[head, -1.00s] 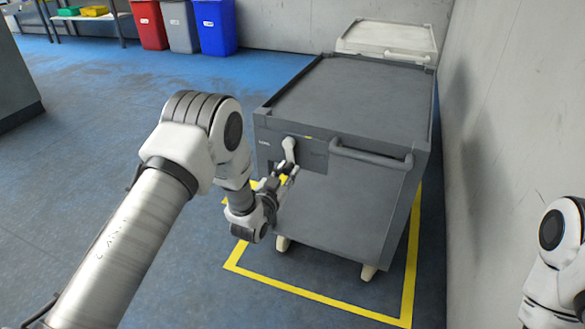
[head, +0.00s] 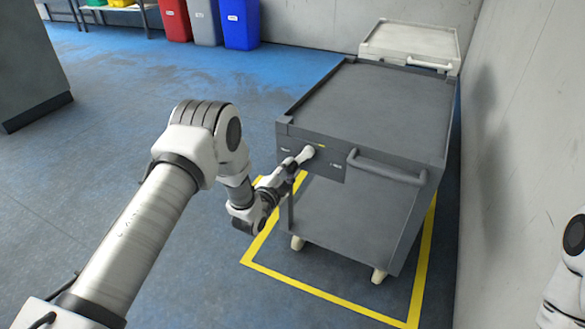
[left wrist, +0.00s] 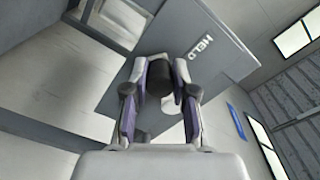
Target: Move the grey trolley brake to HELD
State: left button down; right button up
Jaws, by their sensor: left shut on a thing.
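The grey trolley (head: 365,105) stands at right centre in the head view, with a brake panel (head: 330,172) on its front. The pale brake lever (head: 307,154) slants down and left from its pivot on the panel. My left gripper (head: 292,164) is shut on the lever, hiding its lower end. In the left wrist view, the fingers (left wrist: 160,112) close on either side of the lever's dark end (left wrist: 158,80). The word HELD (left wrist: 202,47) shows on the panel there. The small panel labels are unreadable in the head view. My right gripper is out of view.
A pale trolley (head: 411,42) stands behind the grey one. A wall (head: 525,110) runs close along the right. A yellow floor outline (head: 330,297) surrounds the trolley's base. Red, grey and blue bins (head: 240,25) stand at the back. Open blue floor lies at left.

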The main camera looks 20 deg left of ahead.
pick_arm(q)
jog(key=shift+a+r+m, duration=0.1)
jog(key=shift+r+m, duration=0.05)
jog(key=shift+m, duration=0.25)
jog(key=c, duration=0.9)
grip_release()
jog(key=s, duration=0.8)
jog(key=s+a, duration=0.1)
jog(key=s, duration=0.3)
